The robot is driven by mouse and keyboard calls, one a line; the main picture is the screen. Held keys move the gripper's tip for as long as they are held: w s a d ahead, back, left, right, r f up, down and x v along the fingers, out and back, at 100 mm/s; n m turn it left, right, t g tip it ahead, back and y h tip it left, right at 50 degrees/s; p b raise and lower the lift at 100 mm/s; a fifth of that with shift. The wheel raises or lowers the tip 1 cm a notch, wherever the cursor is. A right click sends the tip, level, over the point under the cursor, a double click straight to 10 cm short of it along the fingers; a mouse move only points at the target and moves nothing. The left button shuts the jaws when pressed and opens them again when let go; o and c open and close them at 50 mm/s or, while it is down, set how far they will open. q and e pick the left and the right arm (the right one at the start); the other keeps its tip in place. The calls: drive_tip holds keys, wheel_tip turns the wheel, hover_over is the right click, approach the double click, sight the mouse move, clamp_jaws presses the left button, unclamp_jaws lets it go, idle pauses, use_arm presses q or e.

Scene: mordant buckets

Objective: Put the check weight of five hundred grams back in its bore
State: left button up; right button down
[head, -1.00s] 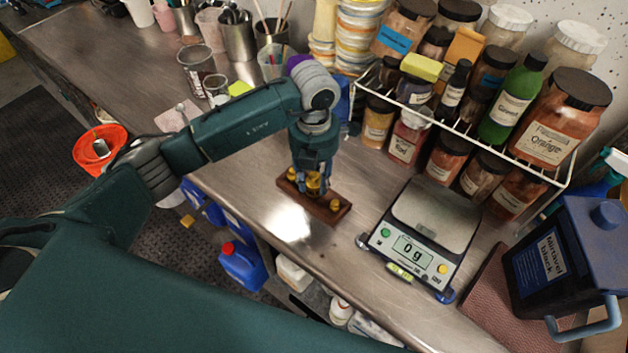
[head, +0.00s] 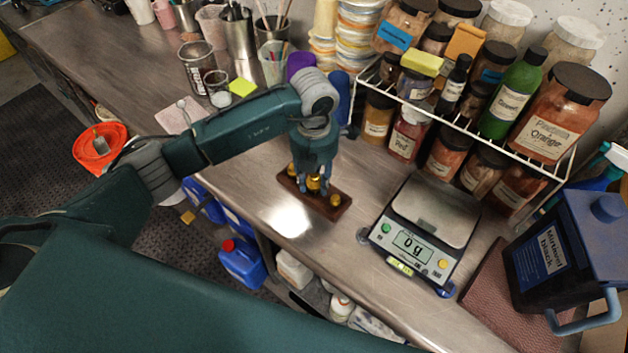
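The brown wooden weight block (head: 325,204) lies on the steel bench, left of the scale. Small brass weights stand in it: one at its left end (head: 291,170) and one at its right end (head: 335,200). A larger brass weight (head: 313,184) stands at the middle of the block, between the fingers of my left gripper (head: 313,186). The gripper points down over the block. The fingers are small and partly hide the weight, so I cannot tell whether they grip it or how deep it sits. My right gripper is out of view.
The scale (head: 433,212) reads 0 g with an empty pan. A wire rack (head: 470,124) of jars stands behind it. A dark blue canister (head: 570,250) stands at the right. Beakers and cups stand at the back left. The bench's front edge runs close to the block.

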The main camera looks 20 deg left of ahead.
use_arm(q)
drive_tip(key=o, duration=0.4)
drive_tip(key=shift+s+f, duration=0.4)
drive_tip(key=shift+f, duration=0.35)
drive_tip(key=shift+w+r+p, duration=0.1)
drive_tip(key=shift+r+p, duration=0.5)
drive_tip(key=shift+w+r, duration=0.2)
drive_tip(key=shift+r, duration=0.1)
wheel_tip(320, 180, up, 11)
drive_tip(key=b, duration=0.4)
drive_tip(key=shift+w+f, duration=0.15)
drive_tip(key=shift+f, duration=0.05)
drive_tip(key=shift+r, duration=0.65)
